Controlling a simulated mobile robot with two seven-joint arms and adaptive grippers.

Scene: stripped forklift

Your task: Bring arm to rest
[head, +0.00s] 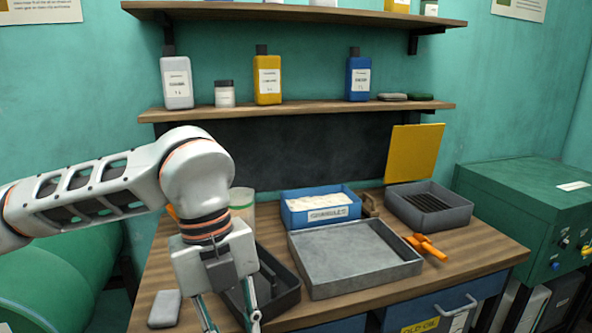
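My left arm comes in from the left, bent at the elbow, with its forearm pointing down over the left part of the wooden workbench (466,250). My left gripper (228,318) is at the bottom edge of the view, in front of a dark tray (284,296). Its two fingers stand apart with nothing visible between them; the lowest part of the tips is cut off by the frame. The arm hides part of the bench's left side. My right arm and gripper are not in view.
On the bench are a grey metal tray (352,262), a blue granules box (318,206), a small dark grey bin (430,207), an orange tool (425,246) and a grey block (164,308). Bottles stand on a shelf (310,106). A green cabinet (520,200) is at right.

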